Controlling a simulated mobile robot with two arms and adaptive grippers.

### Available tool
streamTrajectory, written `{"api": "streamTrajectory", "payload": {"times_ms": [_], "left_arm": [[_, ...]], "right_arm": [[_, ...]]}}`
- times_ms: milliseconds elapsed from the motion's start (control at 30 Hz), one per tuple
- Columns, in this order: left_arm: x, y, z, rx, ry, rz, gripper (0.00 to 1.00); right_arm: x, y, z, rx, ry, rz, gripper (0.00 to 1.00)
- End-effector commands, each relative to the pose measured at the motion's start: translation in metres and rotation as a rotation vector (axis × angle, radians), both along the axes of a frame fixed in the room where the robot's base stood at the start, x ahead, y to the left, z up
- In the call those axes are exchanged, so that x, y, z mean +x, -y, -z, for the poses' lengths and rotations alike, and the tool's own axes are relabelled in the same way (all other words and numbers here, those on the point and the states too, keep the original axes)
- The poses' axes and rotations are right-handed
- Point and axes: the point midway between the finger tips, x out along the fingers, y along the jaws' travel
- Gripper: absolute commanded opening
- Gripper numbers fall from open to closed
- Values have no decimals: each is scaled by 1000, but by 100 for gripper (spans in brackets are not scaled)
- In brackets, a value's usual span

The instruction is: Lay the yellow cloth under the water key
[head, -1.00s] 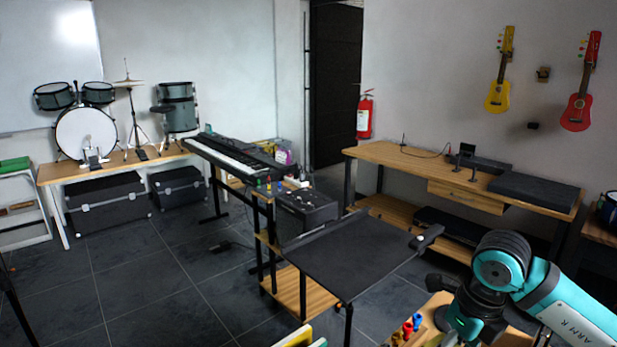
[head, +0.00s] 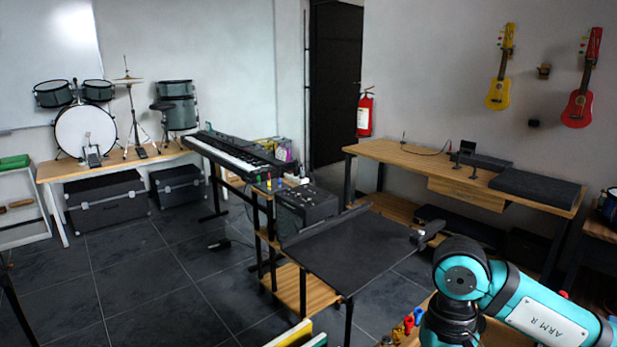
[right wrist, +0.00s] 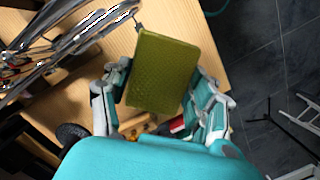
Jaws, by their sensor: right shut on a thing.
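The yellow cloth (right wrist: 165,65), an olive-yellow textured rectangle, is in the middle of the right wrist view. My right gripper (right wrist: 163,92) is shut on it, with a finger at each side and the far end of the cloth sticking out beyond them. Shiny silver tubing of an instrument (right wrist: 60,48) lies at the upper left, close beside the cloth's far left corner. I cannot clearly make out the water key on it. In the head view only my right arm shows, and its gripper is out of sight. My left gripper is in neither view.
A light wooden tabletop (right wrist: 216,62) lies below the cloth, and its edge drops to dark floor tiles (right wrist: 265,60) on the right. A small red thing (right wrist: 178,124) is near the fingers. In the head view, a dark-topped stand (head: 355,255) is left of my right arm.

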Motion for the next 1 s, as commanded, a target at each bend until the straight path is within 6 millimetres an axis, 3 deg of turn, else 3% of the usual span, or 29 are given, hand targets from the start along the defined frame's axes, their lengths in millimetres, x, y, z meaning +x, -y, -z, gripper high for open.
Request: {"api": "streamTrajectory", "payload": {"times_ms": [167, 500, 600, 1000], "left_arm": [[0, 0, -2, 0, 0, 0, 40], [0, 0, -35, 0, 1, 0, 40], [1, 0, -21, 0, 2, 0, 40], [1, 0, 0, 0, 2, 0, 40]], "right_arm": [[-3, -2, -8, -1, 2, -104, 34], [-3, -1, -78, 0, 4, -107, 34], [-9, -1, -45, -5, -2, -103, 34], [-38, -1, 41, -4, 1, -104, 34]]}}
